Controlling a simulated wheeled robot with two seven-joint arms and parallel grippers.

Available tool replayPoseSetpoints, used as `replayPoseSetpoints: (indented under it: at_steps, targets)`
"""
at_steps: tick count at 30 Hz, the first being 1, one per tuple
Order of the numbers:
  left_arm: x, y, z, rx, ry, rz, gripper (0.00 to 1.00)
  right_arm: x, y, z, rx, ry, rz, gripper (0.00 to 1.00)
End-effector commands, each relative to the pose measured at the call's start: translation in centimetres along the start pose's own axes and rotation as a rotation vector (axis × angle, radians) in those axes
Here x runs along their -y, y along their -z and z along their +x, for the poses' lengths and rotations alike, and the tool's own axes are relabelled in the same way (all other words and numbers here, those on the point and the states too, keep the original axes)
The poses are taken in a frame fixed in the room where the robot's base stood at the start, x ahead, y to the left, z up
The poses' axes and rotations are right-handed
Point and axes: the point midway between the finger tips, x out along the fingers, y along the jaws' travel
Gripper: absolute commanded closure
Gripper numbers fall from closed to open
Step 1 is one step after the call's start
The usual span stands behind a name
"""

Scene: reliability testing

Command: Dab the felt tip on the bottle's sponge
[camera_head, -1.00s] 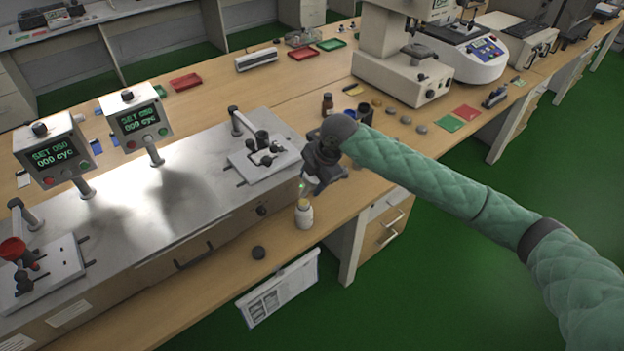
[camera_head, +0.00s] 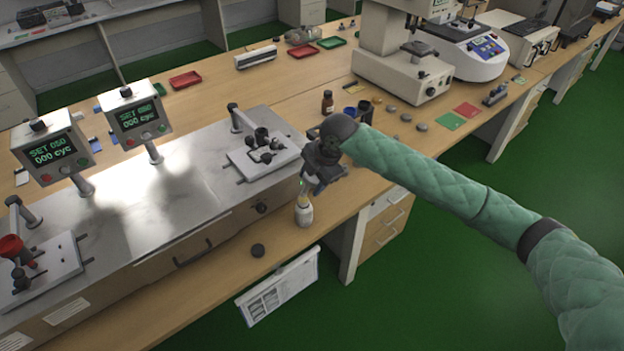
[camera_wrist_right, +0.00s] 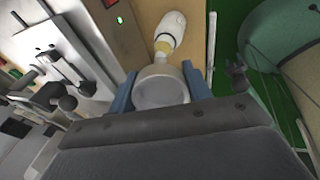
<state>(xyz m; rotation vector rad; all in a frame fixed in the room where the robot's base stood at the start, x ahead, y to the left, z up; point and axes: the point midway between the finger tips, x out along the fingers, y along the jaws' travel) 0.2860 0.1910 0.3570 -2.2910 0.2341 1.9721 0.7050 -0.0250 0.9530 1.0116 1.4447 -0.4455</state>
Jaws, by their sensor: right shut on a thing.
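A small white bottle (camera_head: 304,215) stands upright on the wooden bench near its front edge. It also shows in the right wrist view (camera_wrist_right: 171,29). My right gripper (camera_head: 313,183) is just above the bottle. In the right wrist view its blue fingers (camera_wrist_right: 160,92) are shut on a round pale-grey holder (camera_wrist_right: 160,90). A yellowish piece (camera_wrist_right: 163,47) lies between the holder and the bottle. I cannot tell whether it is the sponge or the felt tip, or whether the two touch. The felt tip itself is not clearly seen. My left gripper is not in view.
A black round cap (camera_head: 257,251) lies near the front edge. A brown bottle (camera_head: 327,102) and dark cups stand behind my gripper. Paper sheets (camera_head: 280,288) hang below the bench edge.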

Motion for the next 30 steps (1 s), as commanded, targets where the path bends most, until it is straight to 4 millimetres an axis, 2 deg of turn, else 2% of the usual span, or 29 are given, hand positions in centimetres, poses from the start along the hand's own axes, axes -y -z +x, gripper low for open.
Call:
replayPoseSetpoints:
  at_steps: [30]
  targets:
    - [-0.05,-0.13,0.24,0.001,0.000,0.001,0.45,0.23,-0.15,0.77,0.000,0.000,0.000,0.75]
